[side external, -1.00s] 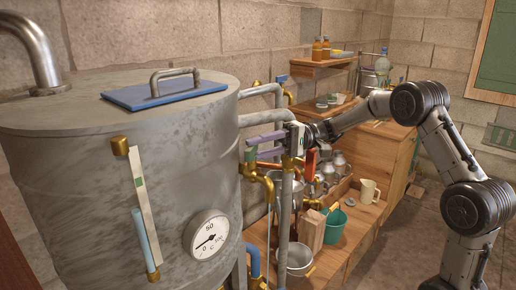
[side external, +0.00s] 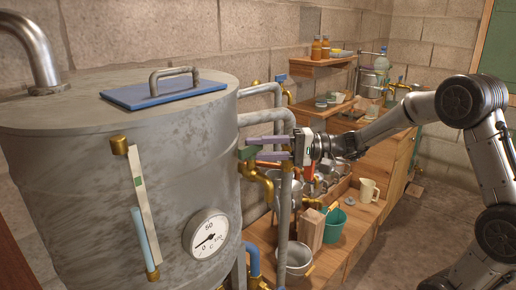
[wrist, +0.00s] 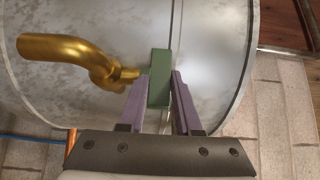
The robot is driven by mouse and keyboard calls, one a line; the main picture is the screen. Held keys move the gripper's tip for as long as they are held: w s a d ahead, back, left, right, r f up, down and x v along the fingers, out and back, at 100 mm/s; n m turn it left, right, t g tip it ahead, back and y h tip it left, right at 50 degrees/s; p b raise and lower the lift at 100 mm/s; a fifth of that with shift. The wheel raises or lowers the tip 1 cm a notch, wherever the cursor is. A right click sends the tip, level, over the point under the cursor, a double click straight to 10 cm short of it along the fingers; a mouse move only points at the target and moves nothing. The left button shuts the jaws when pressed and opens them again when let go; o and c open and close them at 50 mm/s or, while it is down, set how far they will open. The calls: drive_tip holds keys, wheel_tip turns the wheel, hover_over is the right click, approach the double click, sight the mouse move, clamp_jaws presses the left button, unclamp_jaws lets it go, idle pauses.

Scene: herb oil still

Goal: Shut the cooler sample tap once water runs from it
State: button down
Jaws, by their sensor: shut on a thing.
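The brass tap (side external: 262,182) comes out of the side of the big grey metal tank (side external: 110,150) and its spout bends downward. In the wrist view the brass tap (wrist: 65,52) lies left of its green handle (wrist: 159,78). My gripper (wrist: 159,82) has its two purple fingers on either side of this handle and is shut on it. In the side external view my gripper (side external: 252,148) reaches in from the right, with the green handle (side external: 245,154) at its fingertips. I cannot make out clearly whether water runs from the spout.
Grey pipes (side external: 286,205) stand close to the tap, just below my gripper. A metal bucket (side external: 297,262), a teal bucket (side external: 334,226) and a cream jug (side external: 368,190) stand on the wooden bench (side external: 345,255). A dial gauge (side external: 206,233) is on the tank.

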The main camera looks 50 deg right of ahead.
drive_tip(key=shift+m+t+h, duration=0.5)
drive_tip(key=shift+t+h, duration=0.1)
drive_tip(key=c, duration=0.6)
unclamp_jaws()
drive_tip(key=shift+s, duration=0.1)
drive_tip(key=v, duration=1.3)
drive_tip(key=shift+s+d, duration=0.2)
drive_tip(key=shift+d, duration=0.05)
